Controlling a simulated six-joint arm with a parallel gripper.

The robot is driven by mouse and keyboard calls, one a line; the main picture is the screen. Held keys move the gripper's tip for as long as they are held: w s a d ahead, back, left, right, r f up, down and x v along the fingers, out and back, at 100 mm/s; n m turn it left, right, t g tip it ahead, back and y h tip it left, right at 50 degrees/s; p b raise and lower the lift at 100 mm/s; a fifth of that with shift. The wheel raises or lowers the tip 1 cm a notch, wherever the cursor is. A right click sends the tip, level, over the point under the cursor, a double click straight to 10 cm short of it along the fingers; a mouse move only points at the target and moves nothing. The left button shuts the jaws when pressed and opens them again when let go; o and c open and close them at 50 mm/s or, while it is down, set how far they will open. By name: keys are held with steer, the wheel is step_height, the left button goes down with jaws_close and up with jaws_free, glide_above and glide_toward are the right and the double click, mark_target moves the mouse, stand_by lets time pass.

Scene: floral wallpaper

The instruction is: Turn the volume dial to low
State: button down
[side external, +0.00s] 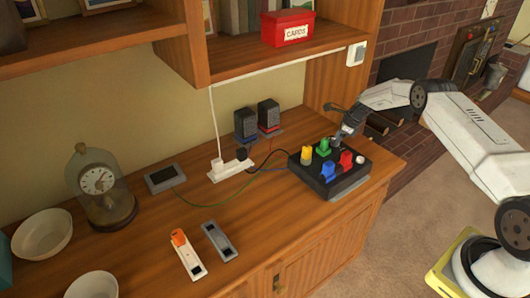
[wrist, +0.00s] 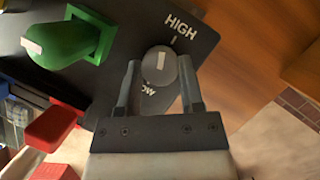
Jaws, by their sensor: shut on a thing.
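The volume dial (wrist: 158,67) is a small grey round knob on a dark control box (side external: 322,187). In the wrist view, HIGH is printed above the dial, and a partly covered label ending in "OW" is below it. A short white mark on the knob stands nearly upright in that view; which end is its pointer I cannot tell. My gripper (wrist: 158,75) has one finger on each side of the dial and is shut on it. In the side view my gripper (side external: 345,123) reaches down at the box's back edge, mostly hiding the dial.
Yellow (side external: 307,154), green (side external: 323,148), blue (side external: 327,170) and red (side external: 346,159) controls stand close by on the box. Two speakers (side external: 246,124) and a power strip (side external: 230,169) with cables are to the left. A shelf with a red box (side external: 288,27) overhangs behind.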

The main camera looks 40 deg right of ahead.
steer(key=shift+n+g+y, duration=0.4)
steer(key=shift+n+y, duration=0.1)
steer(key=shift+n, duration=1.1)
steer(key=shift+n+g, duration=0.4)
steer(key=shift+n, duration=0.6)
steer(key=shift+c, duration=1.1)
jaws_free()
steer(key=shift+d+r, duration=0.1)
steer(key=v, duration=0.7)
steer(key=shift+d+r, duration=0.15)
steer(key=shift+d, duration=0.05)
